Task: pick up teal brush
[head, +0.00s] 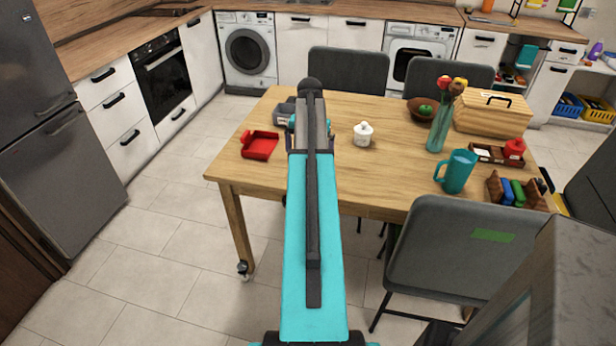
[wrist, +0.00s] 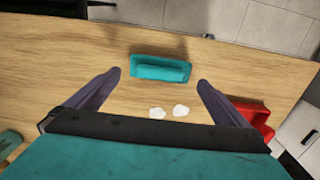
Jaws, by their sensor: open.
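The teal brush (wrist: 160,69) lies on the wooden table in the wrist view, its long side running across the picture. A raised teal ridge runs along it. My gripper (wrist: 158,80) is open and empty above the table. Its two dark fingers are wide apart, with the brush between and slightly beyond the tips, apart from both.
A red tray (head: 260,145) sits near the table's left edge; it also shows in the wrist view (wrist: 250,117). A white pot (head: 363,134), teal mug (head: 457,172) and vase (head: 440,125) stand right. A chair (head: 455,245) stands in front.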

